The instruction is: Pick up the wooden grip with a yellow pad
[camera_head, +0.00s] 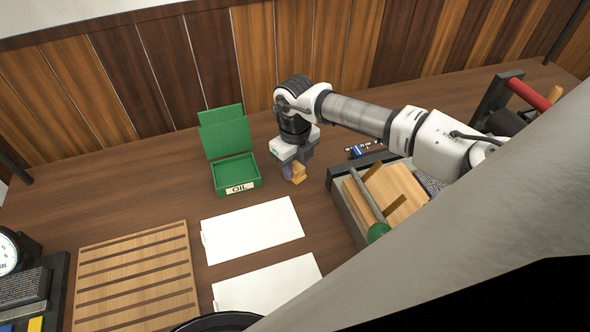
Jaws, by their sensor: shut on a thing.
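My gripper (294,164) points down at the middle of the table, just right of the green box. It is shut on a small orange-brown wooden piece (299,176), which looks like the wooden grip. A greyish-purple part (287,172) shows beside the wood; I cannot tell whether it belongs to the piece or to my gripper. No yellow pad can be made out on it. The piece is low over the table, and I cannot tell whether it touches the top. My gripper hides its upper part.
An open green box (222,184) labelled OIL stands left of my gripper. White sheets (252,231) lie in front. A slatted wooden board (136,280) is at the left. A grey tray (347,213) with wooden pieces and a green-ended roller stands at the right, under my arm.

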